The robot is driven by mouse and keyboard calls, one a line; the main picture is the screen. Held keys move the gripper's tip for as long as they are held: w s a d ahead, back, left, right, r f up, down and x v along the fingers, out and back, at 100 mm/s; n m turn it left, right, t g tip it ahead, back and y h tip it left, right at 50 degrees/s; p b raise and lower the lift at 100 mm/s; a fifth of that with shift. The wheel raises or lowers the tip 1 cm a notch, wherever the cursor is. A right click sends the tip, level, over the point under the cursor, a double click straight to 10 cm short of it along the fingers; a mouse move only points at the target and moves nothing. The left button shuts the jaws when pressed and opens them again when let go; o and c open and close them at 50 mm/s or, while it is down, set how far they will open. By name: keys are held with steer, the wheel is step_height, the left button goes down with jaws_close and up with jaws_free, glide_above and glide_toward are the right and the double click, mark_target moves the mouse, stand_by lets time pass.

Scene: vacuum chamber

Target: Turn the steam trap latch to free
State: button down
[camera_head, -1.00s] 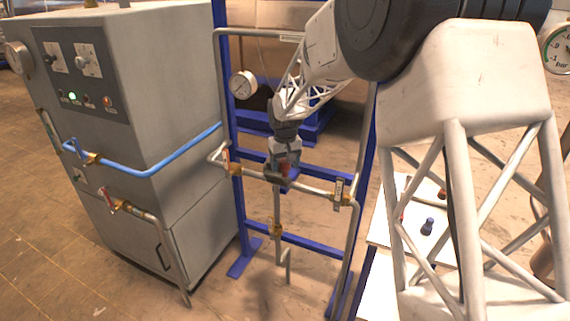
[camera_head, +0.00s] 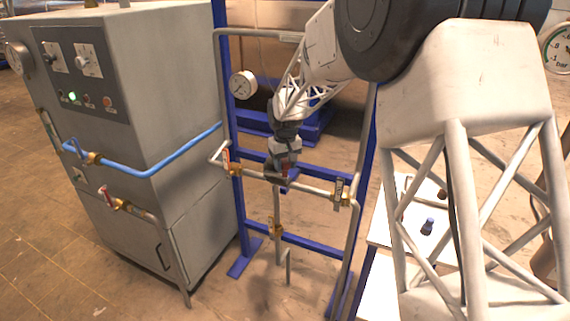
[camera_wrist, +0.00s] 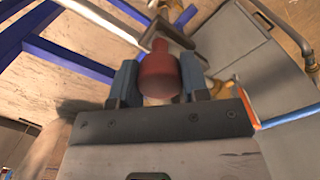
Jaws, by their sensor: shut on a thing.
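My gripper (camera_head: 284,168) is at the horizontal pipe (camera_head: 313,189) in the middle of the blue frame in the head view. In the wrist view my gripper (camera_wrist: 160,80) has a blue-grey finger on each side of a red, rounded handle (camera_wrist: 158,72) and is shut on it. The handle's narrower neck points away from the wrist, toward the pipe. In the head view only a little of the red handle shows beside the fingers. I see no marking that names it as the steam trap latch, and its mount is mostly hidden.
Brass valves with an orange lever (camera_head: 227,160) and a grey lever (camera_head: 340,189) sit on the pipe either side of my gripper. A gauge (camera_head: 243,85) is above. A grey cabinet (camera_head: 190,110) with a blue pipe (camera_head: 150,172) stands left; a white table (camera_head: 410,245) is right.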

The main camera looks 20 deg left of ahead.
steer(key=n, duration=1.7)
steer(key=shift+n, duration=0.3)
stand_by(0.4)
steer(key=c, duration=0.6)
jaws_free()
